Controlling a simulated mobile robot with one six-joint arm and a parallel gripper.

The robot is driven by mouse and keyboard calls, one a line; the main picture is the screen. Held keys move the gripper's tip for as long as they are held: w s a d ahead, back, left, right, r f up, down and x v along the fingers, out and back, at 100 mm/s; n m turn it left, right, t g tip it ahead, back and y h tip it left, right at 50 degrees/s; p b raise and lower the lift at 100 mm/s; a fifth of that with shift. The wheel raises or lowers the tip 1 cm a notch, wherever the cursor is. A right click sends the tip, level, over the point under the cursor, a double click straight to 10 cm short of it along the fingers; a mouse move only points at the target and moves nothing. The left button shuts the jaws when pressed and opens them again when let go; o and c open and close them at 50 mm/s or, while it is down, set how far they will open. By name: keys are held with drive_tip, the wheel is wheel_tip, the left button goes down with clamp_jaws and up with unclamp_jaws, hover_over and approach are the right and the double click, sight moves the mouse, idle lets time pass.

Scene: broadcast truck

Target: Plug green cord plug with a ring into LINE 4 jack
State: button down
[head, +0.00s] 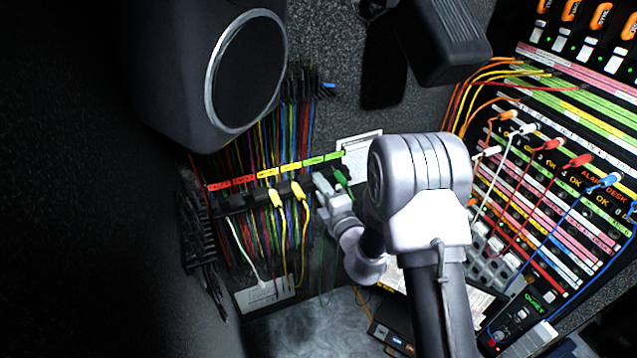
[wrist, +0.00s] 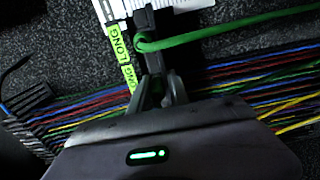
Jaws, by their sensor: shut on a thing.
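My gripper (wrist: 160,92) is shut at a dark upright piece in the wrist view, at the cord hanger beside green labels reading LONG. The green cord (wrist: 230,28) runs in from the right and loops around that piece just beyond the fingertips. In the head view my gripper (head: 327,186) is at the right end of the hanger bar, and a green plug (head: 341,178) shows right beside it. I cannot make out the ring on the plug clearly. The jack panel (head: 570,215) is at the right; I cannot read which jack is LINE 4.
The hanger bar (head: 235,203) holds yellow plugs (head: 277,198) left of my gripper, with many coloured cords behind. Orange, white, red and blue plugs with cords sit in the jack panel. A speaker (head: 245,70) hangs upper left. A white card (head: 357,152) is behind my gripper.

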drive_tip(key=shift+w+r, duration=0.2)
drive_tip(key=shift+r, duration=0.35)
drive_tip(key=c, duration=1.1)
unclamp_jaws()
drive_tip(key=shift+s, duration=0.15)
drive_tip(key=o, duration=0.4)
drive_tip(key=shift+f, duration=0.1)
drive_tip(key=shift+o, duration=0.5)
drive_tip(key=shift+f, duration=0.2)
drive_tip(key=p+v, duration=0.2)
drive_tip(key=v, duration=1.5)
drive_tip(key=shift+s, duration=0.25)
drive_tip(key=shift+w, duration=0.1)
